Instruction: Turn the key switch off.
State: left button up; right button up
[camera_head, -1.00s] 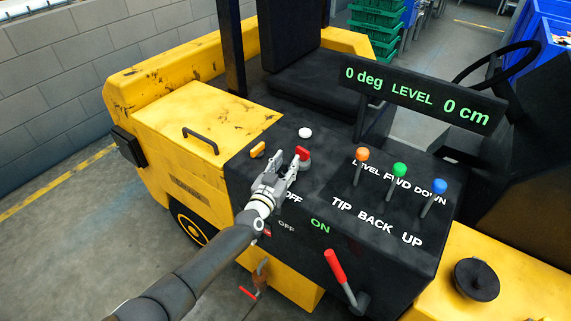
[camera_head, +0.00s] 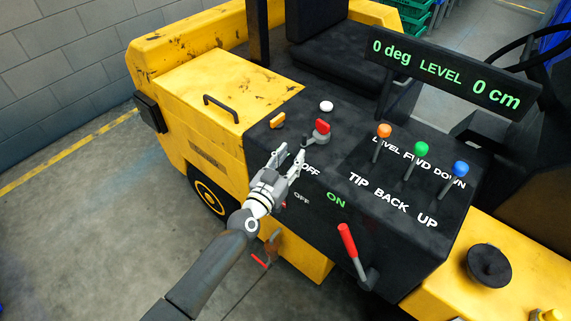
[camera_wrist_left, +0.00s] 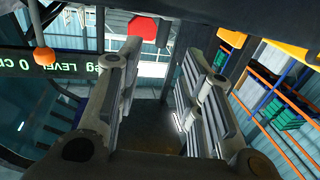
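A red key-like knob on a round grey base (camera_head: 322,128) stands on the black console top, beside a white OFF label. I take it as the key switch; it also shows as a red shape at the top of the left wrist view (camera_wrist_left: 142,28). My left gripper (camera_head: 291,155) is just in front and to the left of it, apart from it. Its two fingers (camera_wrist_left: 150,85) are spread with nothing between them. On the console's front edge, a green ON label (camera_head: 336,199) stands out beside a dim OFF label (camera_head: 301,198). My right gripper is not in view.
Orange (camera_head: 384,131), green (camera_head: 421,148) and blue (camera_head: 460,168) levers stand to the right. A red-handled lever (camera_head: 347,240) sticks out in front. The display (camera_head: 450,74) reads 0 deg, LEVEL, 0 cm.

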pick_arm(q)
jog(key=shift+v, duration=1.25)
